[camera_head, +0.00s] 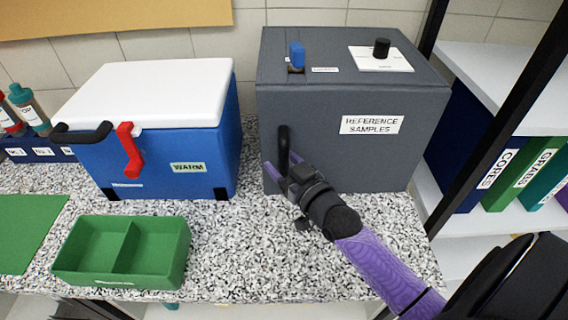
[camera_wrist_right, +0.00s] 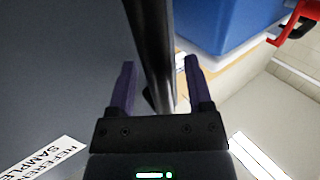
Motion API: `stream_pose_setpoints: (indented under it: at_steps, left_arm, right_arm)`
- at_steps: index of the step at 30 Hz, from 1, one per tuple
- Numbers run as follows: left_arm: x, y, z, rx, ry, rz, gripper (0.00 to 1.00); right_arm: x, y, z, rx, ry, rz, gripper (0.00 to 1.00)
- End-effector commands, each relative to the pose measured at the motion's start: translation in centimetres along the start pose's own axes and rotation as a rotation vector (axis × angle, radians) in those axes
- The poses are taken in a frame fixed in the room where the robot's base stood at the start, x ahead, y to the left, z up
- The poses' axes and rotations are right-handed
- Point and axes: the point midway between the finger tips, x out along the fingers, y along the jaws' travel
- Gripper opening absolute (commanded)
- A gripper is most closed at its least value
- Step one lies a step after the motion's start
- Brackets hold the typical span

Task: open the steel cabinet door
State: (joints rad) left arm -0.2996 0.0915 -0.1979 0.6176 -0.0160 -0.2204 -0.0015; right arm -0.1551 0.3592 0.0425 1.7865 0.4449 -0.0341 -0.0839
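The steel cabinet (camera_head: 300,105) is a dark grey box with a "REFERENCE SAMPLES" label (camera_head: 371,125) on its front. Its door looks shut. A black vertical bar handle (camera_head: 284,138) is near the front's left edge. My right gripper (camera_head: 281,160) is at the handle's lower part, its purple fingers on either side. In the right wrist view the handle (camera_wrist_right: 152,45) passes between the open fingers (camera_wrist_right: 160,65), with a gap visible on each side. The handle's lower end is hidden behind the gripper. My left gripper is not in view.
A blue cooler (camera_head: 200,145) with white lid and red latch (camera_head: 130,150) stands left of the cabinet. A green two-part tray (camera_head: 120,281) is in front of it. Shelves with binders (camera_head: 525,172) are at right. The speckled counter (camera_head: 260,255) before the cabinet is clear.

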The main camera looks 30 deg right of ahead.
Motion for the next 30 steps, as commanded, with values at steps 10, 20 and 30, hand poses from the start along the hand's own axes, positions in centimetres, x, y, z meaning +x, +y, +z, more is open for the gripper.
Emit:
stream_pose_setpoints:
  at_steps: [10,20,30]
  left_arm:
    - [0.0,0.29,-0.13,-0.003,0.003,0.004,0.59]
    - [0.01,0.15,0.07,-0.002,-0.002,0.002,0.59]
    - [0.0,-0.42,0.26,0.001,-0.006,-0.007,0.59]
  right_arm:
    - [-0.03,0.01,0.0,0.0,0.0,0.0,0.0]
    - [-0.04,0.01,0.01,0.0,0.0,0.0,0.0]
    - [-0.04,0.01,0.01,0.0,0.0,0.0,0.0]
